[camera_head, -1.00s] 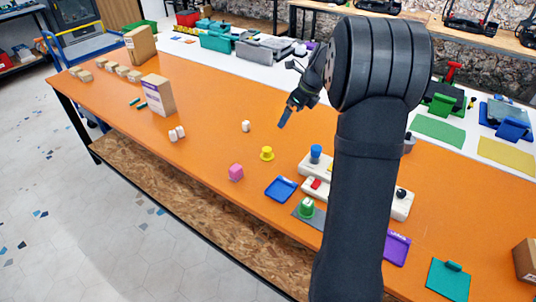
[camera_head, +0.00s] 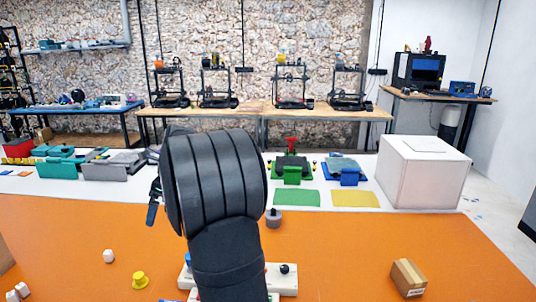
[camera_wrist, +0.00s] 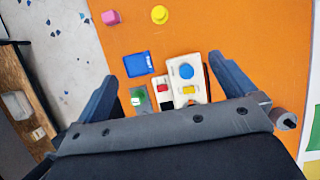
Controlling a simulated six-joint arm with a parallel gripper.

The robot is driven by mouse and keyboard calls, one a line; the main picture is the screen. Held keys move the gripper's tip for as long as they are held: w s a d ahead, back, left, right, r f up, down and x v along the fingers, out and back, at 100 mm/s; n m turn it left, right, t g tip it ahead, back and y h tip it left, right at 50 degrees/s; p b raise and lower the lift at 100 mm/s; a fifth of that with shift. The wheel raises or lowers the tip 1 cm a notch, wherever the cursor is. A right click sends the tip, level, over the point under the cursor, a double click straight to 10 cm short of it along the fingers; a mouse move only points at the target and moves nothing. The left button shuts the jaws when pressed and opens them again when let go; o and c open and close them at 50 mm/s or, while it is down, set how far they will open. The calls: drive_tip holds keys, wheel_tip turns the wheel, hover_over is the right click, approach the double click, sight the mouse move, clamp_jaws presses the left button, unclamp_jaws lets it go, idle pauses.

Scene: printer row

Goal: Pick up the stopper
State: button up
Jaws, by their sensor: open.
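A yellow piece (camera_head: 139,279) with a flange and a narrower knob looks like the stopper, though I cannot be sure. It stands on the orange table and also shows at the top of the wrist view (camera_wrist: 159,14). A grey cylinder with a peg (camera_head: 273,218) stands further right, at the right edge of the wrist view (camera_wrist: 282,118). My gripper (camera_wrist: 162,68) is open and empty above the table, fingers wide apart. The yellow piece lies beyond the fingertips in the wrist view. In the head view only part of my gripper (camera_head: 153,207) shows beside the arm.
In the wrist view a pink cube (camera_wrist: 110,17), blue tray (camera_wrist: 138,64), green piece (camera_wrist: 139,97) and pale block with a blue knob (camera_wrist: 187,71) share the table. A cardboard box (camera_head: 408,277) stands at right. Open orange surface surrounds the yellow piece.

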drive_tip(key=c, duration=1)
drive_tip(key=shift+o, duration=0.2)
drive_tip(key=h, duration=0.5)
hover_over(138, 274)
wheel_tip(138, 274, down, 12)
wheel_tip(138, 274, down, 11)
drive_tip(key=shift+s+d+f, duration=0.1)
drive_tip(key=shift+s+f, duration=0.05)
drive_tip(key=shift+f, duration=2.95)
